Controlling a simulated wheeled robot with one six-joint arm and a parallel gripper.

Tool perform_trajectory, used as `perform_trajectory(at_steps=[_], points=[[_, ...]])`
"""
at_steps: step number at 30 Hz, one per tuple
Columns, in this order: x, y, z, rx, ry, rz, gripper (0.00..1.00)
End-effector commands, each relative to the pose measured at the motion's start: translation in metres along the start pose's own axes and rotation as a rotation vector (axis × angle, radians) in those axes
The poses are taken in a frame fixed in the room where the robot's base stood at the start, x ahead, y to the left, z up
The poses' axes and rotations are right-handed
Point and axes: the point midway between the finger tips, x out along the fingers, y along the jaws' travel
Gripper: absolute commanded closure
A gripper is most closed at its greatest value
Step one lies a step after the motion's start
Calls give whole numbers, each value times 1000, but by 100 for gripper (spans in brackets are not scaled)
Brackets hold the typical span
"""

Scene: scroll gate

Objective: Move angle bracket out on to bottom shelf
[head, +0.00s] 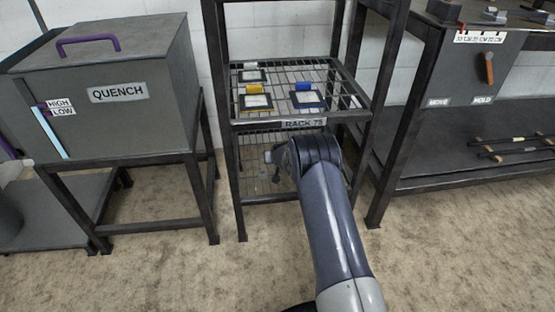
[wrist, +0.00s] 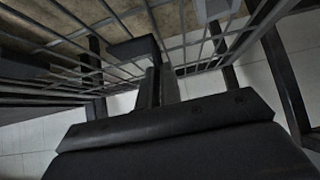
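My arm reaches into the rack marked RACK 73 (head: 305,123), at the height of its lower wire shelf (head: 262,198). My gripper is mostly hidden behind my wrist in the head view. In the wrist view my gripper (wrist: 158,70) shows two dark fingers close together, among the shelf wires. A dark block-like piece (wrist: 134,47) is at the fingertips. I cannot tell whether it is the angle bracket, or whether the fingers grip it. No angle bracket can be clearly made out elsewhere.
The upper wire shelf (head: 345,103) holds yellow, blue and dark framed plates. Dark rack posts (head: 235,170) stand close to my arm on both sides. A grey QUENCH box (head: 120,120) stands left, and a dark bench (head: 440,170) with rods stands right. Open floor lies in front.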

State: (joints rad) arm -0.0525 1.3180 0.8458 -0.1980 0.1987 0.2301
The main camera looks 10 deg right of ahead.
Motion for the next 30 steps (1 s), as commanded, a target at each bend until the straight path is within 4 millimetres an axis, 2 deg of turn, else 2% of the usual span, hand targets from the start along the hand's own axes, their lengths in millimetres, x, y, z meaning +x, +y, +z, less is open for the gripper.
perform_trajectory(at_steps=[9,10,18,26,30], points=[[1,0,0,-1,3,0,100],[1,0,1,0,2,0,93],[1,0,1,0,2,0,73],[-1,0,-1,0,2,0,73],[-11,0,-4,-2,3,0,73]])
